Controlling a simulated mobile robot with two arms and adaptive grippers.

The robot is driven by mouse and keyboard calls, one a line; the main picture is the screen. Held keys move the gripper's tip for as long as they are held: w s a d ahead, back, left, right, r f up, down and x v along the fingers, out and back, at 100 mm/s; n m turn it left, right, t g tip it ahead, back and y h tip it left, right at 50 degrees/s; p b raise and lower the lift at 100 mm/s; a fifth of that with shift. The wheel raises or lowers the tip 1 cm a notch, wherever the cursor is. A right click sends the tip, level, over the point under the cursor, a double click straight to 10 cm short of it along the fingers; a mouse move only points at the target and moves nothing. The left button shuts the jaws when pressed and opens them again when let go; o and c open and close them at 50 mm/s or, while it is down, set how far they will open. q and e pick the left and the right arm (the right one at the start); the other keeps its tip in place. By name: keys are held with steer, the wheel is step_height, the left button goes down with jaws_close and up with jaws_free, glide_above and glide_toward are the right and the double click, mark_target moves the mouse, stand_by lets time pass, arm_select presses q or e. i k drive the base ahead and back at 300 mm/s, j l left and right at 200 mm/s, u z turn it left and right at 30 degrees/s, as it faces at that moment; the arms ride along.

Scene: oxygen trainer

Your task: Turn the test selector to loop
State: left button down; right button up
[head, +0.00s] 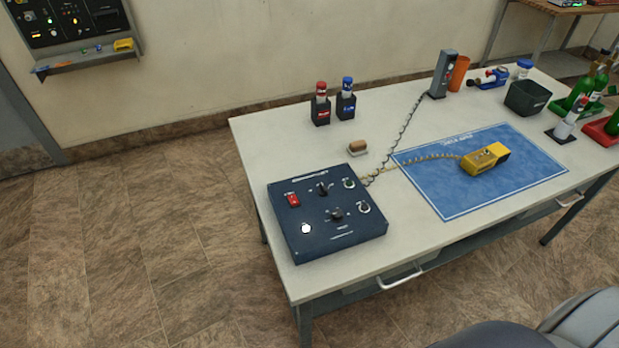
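A dark blue control box (326,240) lies on the near left part of the table. Its top carries an upper black knob (322,188) and a lower black knob (336,213). Their labels are too small to read, so I cannot tell which is the test selector or where it points. A red switch (293,200) is at the upper left of the panel, and a bright white round button or lamp (306,229) is at the lower left. Two small round fittings are along the right side. Neither of my grippers is in view.
A coiled cord runs from the box to a yellow handheld device (484,160) on a blue mat (437,187). Another reaches a grey upright unit (443,75). Red-capped (321,103) and blue-capped (346,98) bottles stand behind the box. The white tabletop (262,140) has free room around it.

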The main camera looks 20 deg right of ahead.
mark_target(322, 191)
steer(key=i+j+z, duration=0.1)
steer(key=j+z, duration=0.25)
steer(key=j, duration=0.4)
steer(key=j+z, duration=0.35)
steer(key=j, duration=0.4)
